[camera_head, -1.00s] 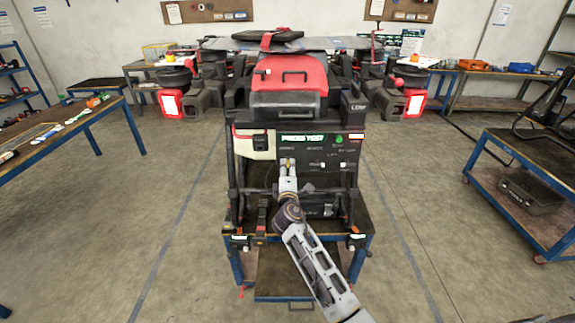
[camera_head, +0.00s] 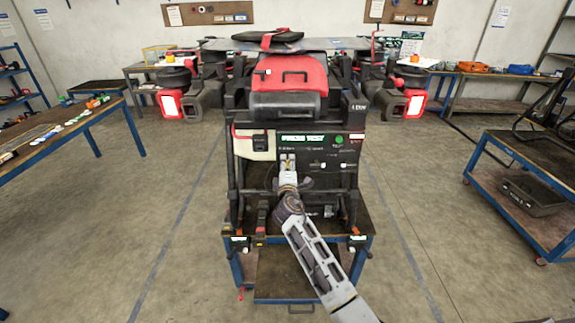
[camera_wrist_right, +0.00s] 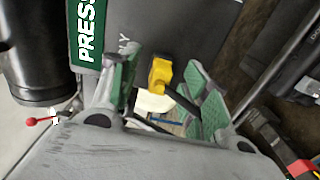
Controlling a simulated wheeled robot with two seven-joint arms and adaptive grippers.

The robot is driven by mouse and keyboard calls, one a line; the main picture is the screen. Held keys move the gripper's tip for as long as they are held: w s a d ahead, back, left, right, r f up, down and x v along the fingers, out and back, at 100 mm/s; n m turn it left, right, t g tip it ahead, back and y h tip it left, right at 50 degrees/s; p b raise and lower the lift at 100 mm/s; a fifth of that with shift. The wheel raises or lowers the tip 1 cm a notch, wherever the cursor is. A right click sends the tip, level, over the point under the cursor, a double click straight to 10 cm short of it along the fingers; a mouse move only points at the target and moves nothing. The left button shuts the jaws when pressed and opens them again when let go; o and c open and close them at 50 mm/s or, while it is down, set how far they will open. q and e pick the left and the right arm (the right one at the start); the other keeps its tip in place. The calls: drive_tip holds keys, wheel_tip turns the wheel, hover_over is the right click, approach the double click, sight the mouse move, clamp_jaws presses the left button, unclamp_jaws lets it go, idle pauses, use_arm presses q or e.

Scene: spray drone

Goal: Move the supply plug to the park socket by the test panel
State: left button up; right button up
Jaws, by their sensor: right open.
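The test panel (camera_head: 310,143), headed by a green "PRESS TEST" label, is on the front of the drone's body. My right gripper (camera_head: 287,163) is in front of the panel's lower left part. In the right wrist view my right gripper (camera_wrist_right: 161,68) is open, its green-padded fingers on either side of a yellow plug-like piece (camera_wrist_right: 160,76). A dark stem or cable runs from the piece toward the right finger. I cannot tell whether a finger touches it. The park socket cannot be made out clearly. My left gripper is not in view.
The drone stands on a blue-framed cart (camera_head: 363,262). Floor on both sides of the drone is clear.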

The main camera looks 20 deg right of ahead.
sight(288, 166)
idle(0.8)
drive_tip(key=shift+c, duration=0.4)
clamp_jaws()
drive_tip(key=shift+s, duration=0.15)
drive_tip(key=shift+s+a, duration=0.15)
drive_tip(key=shift+s, duration=0.3)
drive_tip(key=shift+s+a, duration=0.1)
drive_tip(key=shift+s, duration=0.15)
drive_tip(key=shift+s+a, duration=0.1)
drive_tip(key=shift+s, duration=0.2)
drive_tip(key=shift+p+v, duration=0.4)
drive_tip(key=shift+v, duration=1.4)
drive_tip(key=shift+r, duration=0.1)
